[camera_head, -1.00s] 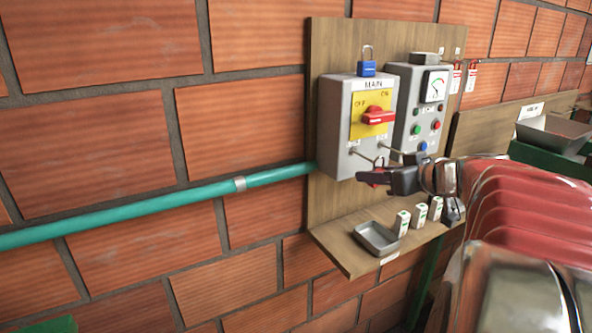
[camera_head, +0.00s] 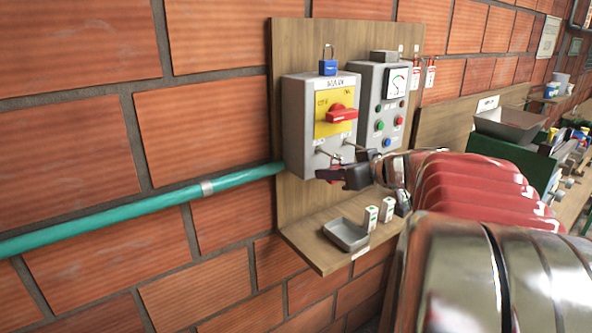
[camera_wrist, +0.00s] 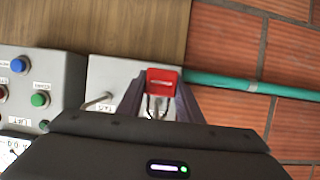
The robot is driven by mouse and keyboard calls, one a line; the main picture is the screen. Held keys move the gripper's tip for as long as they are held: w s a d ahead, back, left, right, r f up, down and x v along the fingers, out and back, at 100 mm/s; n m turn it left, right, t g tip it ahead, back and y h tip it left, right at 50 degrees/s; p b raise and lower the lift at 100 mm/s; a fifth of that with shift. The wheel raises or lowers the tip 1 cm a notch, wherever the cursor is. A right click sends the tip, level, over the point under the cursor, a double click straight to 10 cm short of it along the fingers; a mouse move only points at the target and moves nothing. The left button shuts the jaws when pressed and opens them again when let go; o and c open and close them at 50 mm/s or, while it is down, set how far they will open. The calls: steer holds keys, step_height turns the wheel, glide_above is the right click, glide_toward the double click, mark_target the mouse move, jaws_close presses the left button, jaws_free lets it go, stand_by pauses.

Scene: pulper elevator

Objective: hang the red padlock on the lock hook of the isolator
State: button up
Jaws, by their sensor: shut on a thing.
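The isolator (camera_head: 297,128) is a grey box with a yellow plate and a red handle (camera_head: 341,113), fixed to a wooden board. Two thin metal hooks (camera_head: 328,153) stick out low on its front; one peg (camera_wrist: 97,103) shows clear of the jaws in the wrist view. My gripper (camera_head: 330,174) is shut on the red padlock (camera_wrist: 162,80), just below and in front of the isolator's lower face. The padlock's shackle lies near the other hook between my fingers; I cannot tell whether it is around that hook.
Below, a shelf holds a grey tray (camera_head: 346,236) and small white-green blocks (camera_head: 371,218). A green pipe (camera_head: 120,219) runs left along the brick wall.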

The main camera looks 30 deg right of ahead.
stand_by(0.3)
steer(key=o, duration=1.2)
steer(key=shift+s, duration=0.1)
steer(key=v, duration=1.3)
steer(key=shift+s, duration=0.3)
